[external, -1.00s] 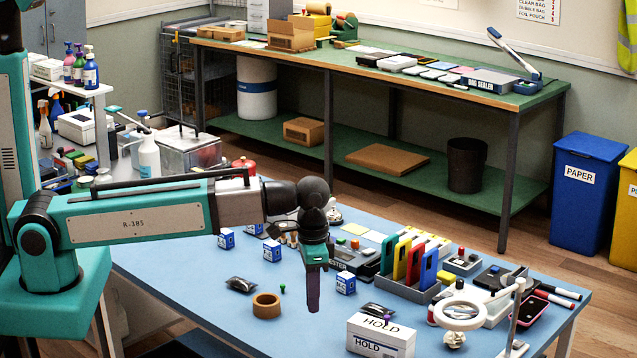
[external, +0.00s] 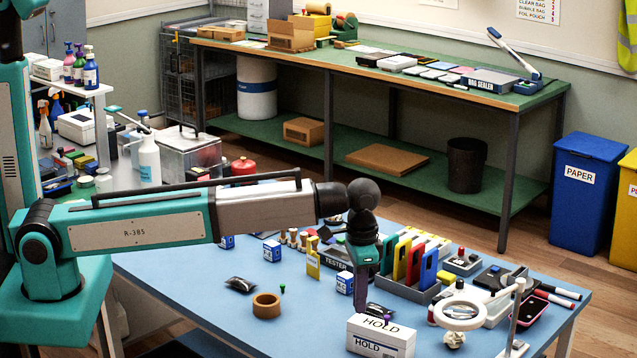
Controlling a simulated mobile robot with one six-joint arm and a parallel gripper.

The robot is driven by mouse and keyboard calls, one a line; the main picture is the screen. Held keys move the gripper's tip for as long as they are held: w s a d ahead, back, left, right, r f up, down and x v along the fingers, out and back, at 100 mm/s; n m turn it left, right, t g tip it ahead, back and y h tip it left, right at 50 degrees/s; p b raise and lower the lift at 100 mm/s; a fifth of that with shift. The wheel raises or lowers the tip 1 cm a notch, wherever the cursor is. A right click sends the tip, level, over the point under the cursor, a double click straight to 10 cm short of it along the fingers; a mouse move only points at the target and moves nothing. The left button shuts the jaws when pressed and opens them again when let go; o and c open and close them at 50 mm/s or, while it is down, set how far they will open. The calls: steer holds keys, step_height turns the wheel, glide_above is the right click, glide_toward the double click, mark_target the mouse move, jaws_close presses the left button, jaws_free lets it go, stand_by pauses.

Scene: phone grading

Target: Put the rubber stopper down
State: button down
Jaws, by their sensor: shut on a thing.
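My gripper (external: 361,298) points straight down over the blue table (external: 205,300), behind the white HOLD box (external: 381,338) and left of the rack of coloured phones (external: 410,285). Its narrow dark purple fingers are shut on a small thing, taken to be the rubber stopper. The stopper itself cannot be made out between the fingers at this size. Whether the fingertips are clear of the table cannot be told from this angle.
A dark pouch (external: 379,310) lies close to the fingertips. Small blue-and-white boxes (external: 345,283), a tape ring (external: 267,306) and another dark pouch (external: 240,285) lie to the left. A magnifier lamp (external: 462,312) stands at right. The front-left tabletop is clear.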

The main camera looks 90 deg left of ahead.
steer(key=shift+w+a+f, duration=0.15)
steer(key=shift+w, duration=1.5)
steer(key=shift+w, duration=0.15)
steer(key=shift+w, duration=0.2)
steer(key=shift+w+f+b, duration=0.1)
steer(key=shift+f+b, duration=1.3)
steer(key=shift+f, duration=0.45)
steer(key=c, duration=1.9)
jaws_free()
steer(key=shift+f, duration=0.1)
steer(key=shift+o, duration=0.2)
steer(key=shift+r, duration=0.25)
step_height(320, 180, up, 12)
steer(key=b, duration=0.2)
steer(key=shift+b, duration=0.3)
